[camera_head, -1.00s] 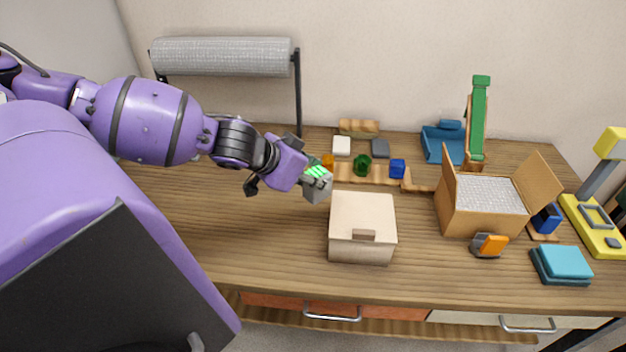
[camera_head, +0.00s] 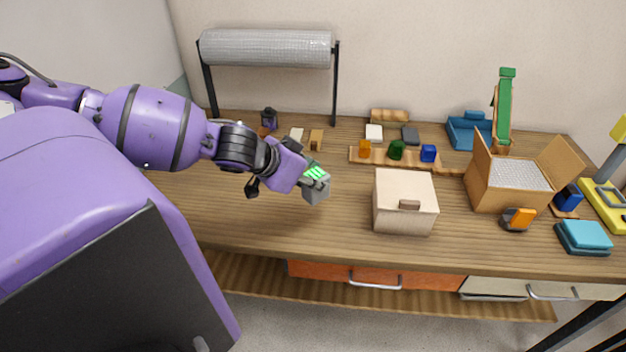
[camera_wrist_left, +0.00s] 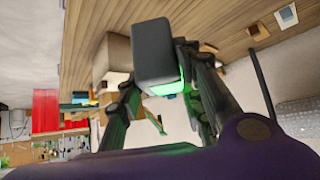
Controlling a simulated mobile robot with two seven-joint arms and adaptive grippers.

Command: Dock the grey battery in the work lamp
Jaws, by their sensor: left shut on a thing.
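My left gripper (camera_head: 308,178) is shut on the grey battery (camera_head: 317,190), a grey block with green glowing marks where the fingers hold it. It is held above the table, left of the cream box. In the left wrist view the battery (camera_wrist_left: 154,52) is a dark grey block between the fingers (camera_wrist_left: 165,95), with a green glow at its near end. The yellow work lamp (camera_head: 607,208) stands at the far right of the table, partly cut off by the picture edge, far from my gripper. My right gripper is out of view.
A lidded cream box (camera_head: 403,190) stands right of the battery. Beyond it are an open cardboard box (camera_head: 500,200), a blue block (camera_head: 568,197), an orange-grey item (camera_head: 518,219) and teal pads (camera_head: 584,236). A roll rack (camera_head: 265,48) stands behind. The table's front left is clear.

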